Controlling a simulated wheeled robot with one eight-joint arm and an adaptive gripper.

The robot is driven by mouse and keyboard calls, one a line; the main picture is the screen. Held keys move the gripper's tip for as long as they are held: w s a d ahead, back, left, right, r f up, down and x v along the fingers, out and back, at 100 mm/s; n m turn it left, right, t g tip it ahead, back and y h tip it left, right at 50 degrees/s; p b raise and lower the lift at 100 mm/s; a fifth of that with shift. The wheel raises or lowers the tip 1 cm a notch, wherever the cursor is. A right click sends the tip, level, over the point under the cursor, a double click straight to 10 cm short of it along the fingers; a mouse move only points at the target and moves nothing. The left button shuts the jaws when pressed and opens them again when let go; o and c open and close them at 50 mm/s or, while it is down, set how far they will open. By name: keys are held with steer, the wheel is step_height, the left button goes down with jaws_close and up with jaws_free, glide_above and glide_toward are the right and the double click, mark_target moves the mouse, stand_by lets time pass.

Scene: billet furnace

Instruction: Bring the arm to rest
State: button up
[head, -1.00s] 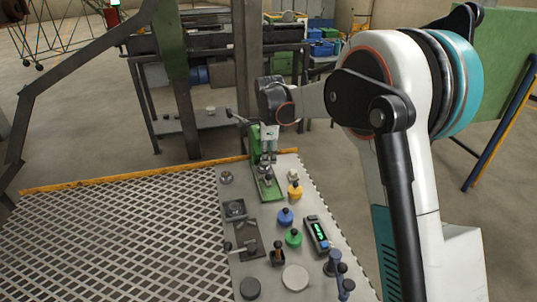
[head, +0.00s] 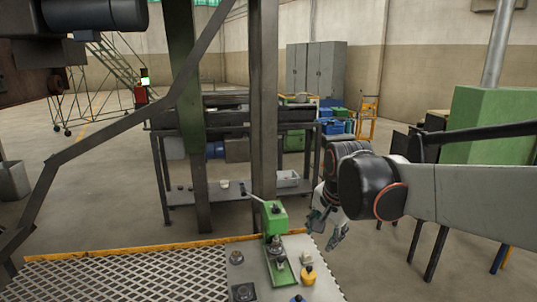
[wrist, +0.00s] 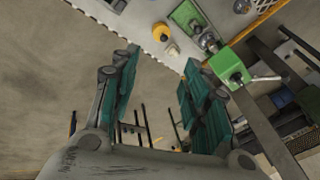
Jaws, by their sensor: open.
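My gripper (head: 327,229) hangs in the air at the right of the green hand press (head: 275,222), over the right edge of the grey work table (head: 252,258). Its two teal fingers are apart with nothing between them. In the wrist view my gripper (wrist: 156,97) is also open and empty, and the green press (wrist: 231,62) shows beyond the right finger. My arm reaches in from the right side of the head view.
A yellow-topped piece (head: 308,275) and a small pale piece (head: 306,258) stand on the table near the press. A steel post (head: 263,110) rises behind it. A green cabinet (head: 480,125) stands at right. Open floor lies right of the table.

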steer(key=s+d+f+n+t, duration=0.1)
steer(key=s+d+n, duration=0.2)
steer(key=s, duration=0.8)
steer(key=s+d+f+n+t, duration=0.1)
steer(key=s+d+f+n, duration=0.1)
steer(key=s+n, duration=0.4)
steer(key=s+d, duration=0.1)
steer(key=s, duration=0.4)
steer(key=shift+f+n+t, duration=0.3)
steer(key=shift+t, duration=0.1)
